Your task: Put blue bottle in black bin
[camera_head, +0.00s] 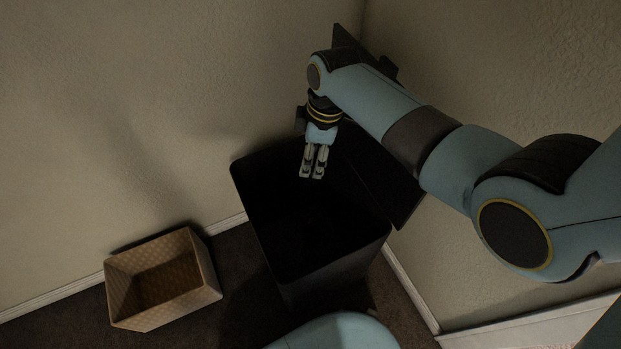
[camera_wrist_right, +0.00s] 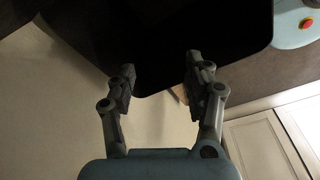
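The black bin (camera_head: 335,268) stands on the floor in the corner, open at the top; its inside is too dark to make out. My right gripper (camera_head: 312,174) hangs fingers down over the bin's opening, near its back edge. In the right wrist view, the two fingers of the right gripper (camera_wrist_right: 161,70) are apart with nothing between them, and the dark bin (camera_wrist_right: 215,40) lies beyond the tips. I see no blue bottle in either view; whether it lies in the dark bin I cannot tell. My left gripper is not in view.
A tan patterned open box (camera_head: 165,312) sits on the dark carpet left of the bin and looks empty. Beige walls (camera_head: 120,120) meet behind the bin. A white cabinet (camera_wrist_right: 270,145) shows at the lower right of the right wrist view.

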